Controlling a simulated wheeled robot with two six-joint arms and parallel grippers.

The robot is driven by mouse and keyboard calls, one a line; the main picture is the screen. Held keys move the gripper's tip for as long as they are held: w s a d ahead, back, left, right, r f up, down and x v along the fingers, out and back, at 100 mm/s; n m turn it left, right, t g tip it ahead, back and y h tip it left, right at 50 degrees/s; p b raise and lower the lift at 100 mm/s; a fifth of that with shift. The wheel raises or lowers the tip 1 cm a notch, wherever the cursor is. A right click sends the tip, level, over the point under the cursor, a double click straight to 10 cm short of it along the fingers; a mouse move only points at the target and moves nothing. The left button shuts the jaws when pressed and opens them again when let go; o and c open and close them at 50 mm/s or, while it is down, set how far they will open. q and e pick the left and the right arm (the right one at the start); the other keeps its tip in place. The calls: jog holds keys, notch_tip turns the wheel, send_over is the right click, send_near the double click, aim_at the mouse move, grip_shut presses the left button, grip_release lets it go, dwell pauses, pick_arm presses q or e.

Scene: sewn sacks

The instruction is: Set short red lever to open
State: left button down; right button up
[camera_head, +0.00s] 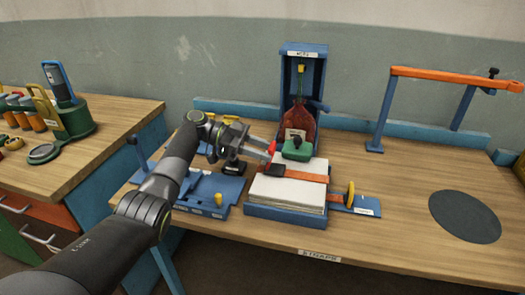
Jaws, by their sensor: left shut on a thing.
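A short red lever (271,148) stands up by a black buckle (274,170) on the orange strap (305,175). The strap runs over a stack of pale folded sacks (290,191) in a blue tray (285,215). My left gripper (267,152) reaches in from the left and is shut on the red lever at the stack's left back edge. The fingers hide part of the lever, so its exact angle cannot be told. My right gripper is not in view.
A green block with a black knob (297,149) sits at the back of the stack. Behind it a blue stand (303,70) holds a dark red paddle-shaped thing (298,122). The table's right middle is clear around a dark round mat (465,216).

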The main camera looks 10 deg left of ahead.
pick_arm(q)
jog(key=c, duration=1)
grip_release()
jog(key=shift+a, duration=0.1)
jog(key=shift+r, duration=0.1)
notch_tip(320, 180, up, 10)
jog(key=b, duration=0.2)
